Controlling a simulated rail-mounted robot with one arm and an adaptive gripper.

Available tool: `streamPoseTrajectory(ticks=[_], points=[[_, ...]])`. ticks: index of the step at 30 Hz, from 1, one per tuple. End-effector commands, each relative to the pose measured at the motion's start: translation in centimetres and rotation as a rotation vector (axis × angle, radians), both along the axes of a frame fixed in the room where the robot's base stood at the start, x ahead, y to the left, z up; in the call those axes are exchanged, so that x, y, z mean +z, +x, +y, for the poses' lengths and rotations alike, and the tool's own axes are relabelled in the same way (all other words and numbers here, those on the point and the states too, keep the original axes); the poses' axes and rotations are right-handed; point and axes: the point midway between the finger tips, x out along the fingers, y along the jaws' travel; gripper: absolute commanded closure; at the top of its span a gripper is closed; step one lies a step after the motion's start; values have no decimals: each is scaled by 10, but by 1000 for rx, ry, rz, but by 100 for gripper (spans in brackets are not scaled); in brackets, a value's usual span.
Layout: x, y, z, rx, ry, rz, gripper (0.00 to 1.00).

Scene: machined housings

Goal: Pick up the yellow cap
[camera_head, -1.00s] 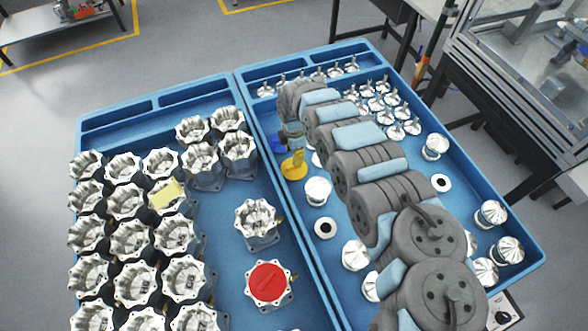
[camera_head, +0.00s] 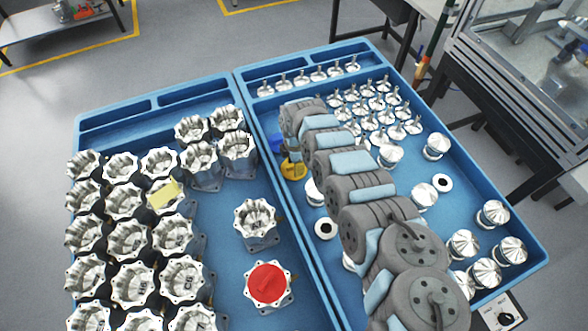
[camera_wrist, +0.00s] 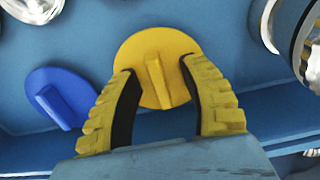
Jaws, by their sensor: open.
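The yellow cap (camera_wrist: 150,48) is a flat disc with a raised grip bar, lying in the blue tray in the wrist view. My gripper (camera_wrist: 157,70) is open, with its ribbed yellow fingers on either side of the bar and overlapping the disc's lower edges in the picture. A gap shows between each fingertip and the bar; I cannot tell how high the fingertips are. In the head view the yellow cap (camera_head: 293,171) shows partly at the left of the right tray, with my arm hiding most of my gripper.
A blue cap (camera_wrist: 62,97) lies left of the yellow one, close to my left finger. Shiny metal parts (camera_wrist: 290,22) stand to the right. The left tray (camera_head: 215,225) holds several machined housings, one with a red cap (camera_head: 268,284). A tray divider runs near the caps.

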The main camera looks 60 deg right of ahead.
Motion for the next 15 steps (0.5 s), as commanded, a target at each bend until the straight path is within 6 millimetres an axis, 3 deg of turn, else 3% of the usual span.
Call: streamPoseTrajectory(ticks=[6,11,15], points=[[0,0,0,0,-1,-1,56],[0,0,0,0,-1,-1,100],[0,0,0,0,-1,-1,100]])
